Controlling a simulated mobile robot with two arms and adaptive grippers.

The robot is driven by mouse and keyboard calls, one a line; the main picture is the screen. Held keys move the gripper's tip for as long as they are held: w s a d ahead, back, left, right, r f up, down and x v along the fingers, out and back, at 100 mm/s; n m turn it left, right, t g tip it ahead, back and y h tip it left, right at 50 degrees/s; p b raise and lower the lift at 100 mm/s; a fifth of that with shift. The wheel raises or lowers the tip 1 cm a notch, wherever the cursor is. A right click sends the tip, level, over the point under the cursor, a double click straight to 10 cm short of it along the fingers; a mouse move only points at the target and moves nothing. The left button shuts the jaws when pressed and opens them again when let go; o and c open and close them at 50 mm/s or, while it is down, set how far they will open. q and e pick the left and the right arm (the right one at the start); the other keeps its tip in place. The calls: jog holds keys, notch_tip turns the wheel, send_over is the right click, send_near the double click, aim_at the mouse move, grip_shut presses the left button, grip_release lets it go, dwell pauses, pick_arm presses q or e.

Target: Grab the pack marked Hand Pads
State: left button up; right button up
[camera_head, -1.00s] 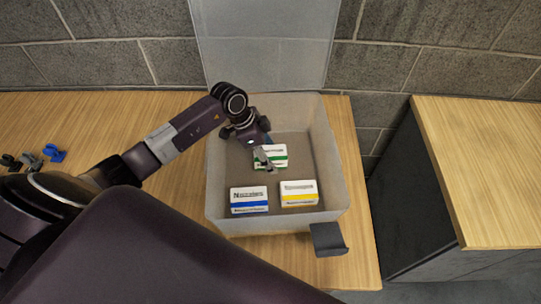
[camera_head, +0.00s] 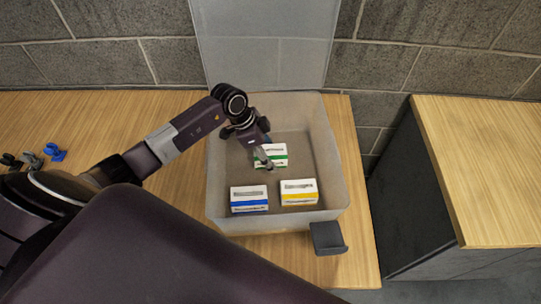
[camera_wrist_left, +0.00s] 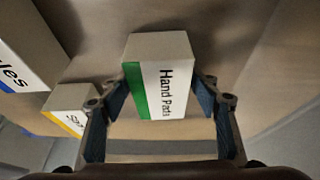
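The Hand Pads pack (camera_wrist_left: 172,85) is a white box with a green stripe, and its label reads clearly in the left wrist view. In the head view this pack (camera_head: 279,158) lies at the back of the open translucent box (camera_head: 328,150), partly covered by my left gripper (camera_head: 264,161). In the left wrist view my left gripper (camera_wrist_left: 163,100) is open, one finger to each side of the pack, with gaps showing beside it. I cannot tell how deep the fingers reach along it. My right gripper is not in view.
A blue-striped pack (camera_head: 249,198) and a yellow-striped pack (camera_head: 299,192) lie in the front of the box. The lid (camera_head: 265,40) stands raised behind. A dark grey piece (camera_head: 328,238) sits at the box's front right. Small clips (camera_head: 54,153) lie on the table's left.

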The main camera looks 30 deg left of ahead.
pick_arm(q)
jog(key=c, duration=1)
jog(key=shift+r, duration=0.15)
